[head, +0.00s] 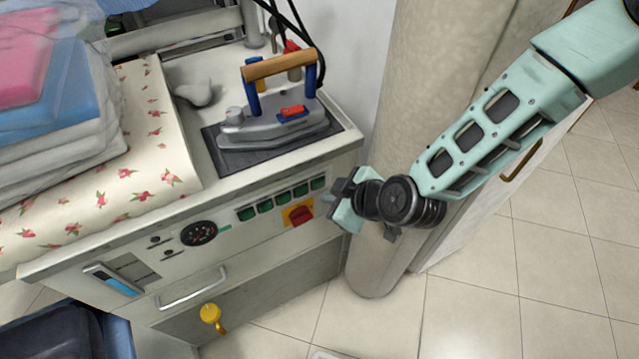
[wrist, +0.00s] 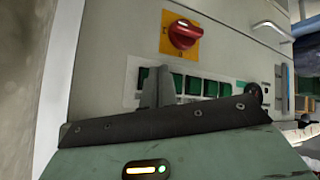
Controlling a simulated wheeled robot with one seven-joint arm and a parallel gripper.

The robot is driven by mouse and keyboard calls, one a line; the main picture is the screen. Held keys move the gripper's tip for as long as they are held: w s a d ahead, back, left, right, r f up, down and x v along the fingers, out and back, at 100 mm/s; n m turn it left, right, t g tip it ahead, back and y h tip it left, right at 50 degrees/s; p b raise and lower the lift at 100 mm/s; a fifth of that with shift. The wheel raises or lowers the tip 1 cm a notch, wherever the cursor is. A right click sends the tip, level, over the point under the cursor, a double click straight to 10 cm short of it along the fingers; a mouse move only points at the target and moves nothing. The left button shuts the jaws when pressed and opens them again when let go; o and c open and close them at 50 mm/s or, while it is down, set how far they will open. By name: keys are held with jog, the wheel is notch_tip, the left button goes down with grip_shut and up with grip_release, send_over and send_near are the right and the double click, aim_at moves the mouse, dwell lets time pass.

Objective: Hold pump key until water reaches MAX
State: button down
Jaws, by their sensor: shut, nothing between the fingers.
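The control panel on the ironing station's front has a row of dark green keys (head: 280,199), also in the wrist view (wrist: 204,88); their labels are too small to read. My gripper (head: 338,204) is shut and empty at the panel's right end. In the wrist view its fingertips (wrist: 155,82) overlap the leftmost key; I cannot tell if they touch it. The water window (head: 118,284) is at the panel's left, with blue water in its lower part and grey above. Its MAX mark is not legible. The window shows edge-on in the wrist view (wrist: 285,88).
A red rotary switch (head: 301,215) on a yellow plate sits just below the keys. A round gauge (head: 198,232) is left of them. An iron (head: 275,125) stands on top, beside folded laundry (head: 55,110). A beige column (head: 420,110) rises close behind my gripper.

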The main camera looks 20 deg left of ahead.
jog(key=shift+w+a, duration=0.1)
jog(key=shift+a, duration=0.05)
dwell(0.4)
jog(key=shift+w+a, duration=0.15)
jog(key=shift+a, duration=0.05)
jog(key=shift+w+a, duration=0.3)
dwell(0.8)
jog(key=shift+s+d, duration=0.15)
dwell(0.6)
jog(key=shift+s+d, duration=0.4)
jog(key=shift+d, duration=0.1)
jog(key=shift+s+d+b, duration=0.35)
jog(key=shift+s+d, duration=1.3)
jog(key=shift+d, duration=0.25)
